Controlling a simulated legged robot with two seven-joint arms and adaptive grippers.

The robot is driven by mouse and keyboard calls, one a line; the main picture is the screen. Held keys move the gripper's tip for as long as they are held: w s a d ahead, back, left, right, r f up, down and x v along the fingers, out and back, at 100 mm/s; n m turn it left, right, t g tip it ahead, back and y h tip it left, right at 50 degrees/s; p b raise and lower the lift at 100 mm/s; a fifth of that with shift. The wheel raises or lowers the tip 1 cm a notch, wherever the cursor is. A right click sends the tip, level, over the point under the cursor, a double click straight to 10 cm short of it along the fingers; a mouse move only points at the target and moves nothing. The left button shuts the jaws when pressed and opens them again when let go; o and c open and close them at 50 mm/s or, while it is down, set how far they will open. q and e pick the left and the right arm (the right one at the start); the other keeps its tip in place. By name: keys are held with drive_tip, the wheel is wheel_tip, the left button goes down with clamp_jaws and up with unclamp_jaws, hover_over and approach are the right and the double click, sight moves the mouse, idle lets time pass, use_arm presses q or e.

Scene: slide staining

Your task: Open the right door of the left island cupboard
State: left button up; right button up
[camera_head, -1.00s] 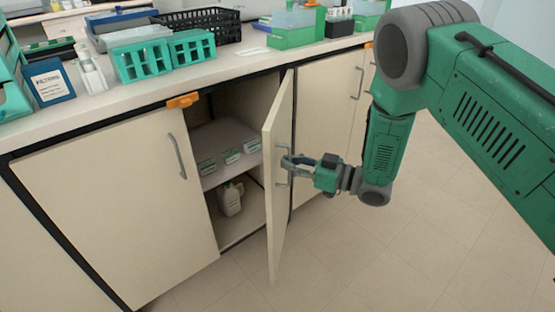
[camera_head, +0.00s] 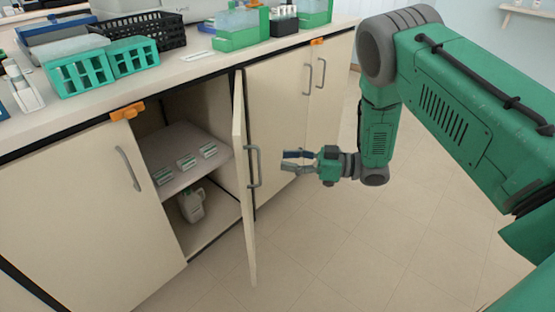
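The right door (camera_head: 242,195) of the left island cupboard stands swung outward, seen nearly edge-on. Its grey bar handle (camera_head: 254,166) is on the door's right-facing side. My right gripper (camera_head: 284,161) is open and empty, just right of the handle and apart from it, its two fingers pointing left. The left cupboard door (camera_head: 85,215) is shut, with its own grey handle (camera_head: 128,168). Inside the open cupboard are a shelf (camera_head: 195,153) with several small labelled boxes and a white jug (camera_head: 191,205) below. My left gripper is not in view.
The countertop (camera_head: 190,72) holds green racks (camera_head: 90,74), a black basket (camera_head: 148,30) and green boxes (camera_head: 240,30). Orange latches (camera_head: 127,111) sit under its edge. The closed right cupboard (camera_head: 280,120) stands beside the open door. The tiled floor (camera_head: 330,250) in front is clear.

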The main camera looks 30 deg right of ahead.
drive_tip(key=v, duration=0.8)
drive_tip(key=shift+s+d, duration=0.2)
drive_tip(key=shift+s, duration=0.05)
drive_tip(key=shift+f, duration=0.1)
clamp_jaws()
drive_tip(key=s+a+n+t+h+p, duration=0.2)
drive_tip(key=a+n+t+h+p, duration=0.15)
drive_tip(key=a+h, duration=0.5)
drive_tip(key=s+a+n+t+h+p, duration=0.2)
drive_tip(key=a+n+t+h, duration=0.15)
drive_tip(key=a+h, duration=0.45)
drive_tip(key=w+b, duration=0.3)
drive_tip(key=w, duration=0.7)
drive_tip(key=shift+w+a+f+m+y+b, duration=0.2)
drive_tip(key=shift+f+m+y+b, duration=0.15)
drive_tip(key=shift+f, duration=0.1)
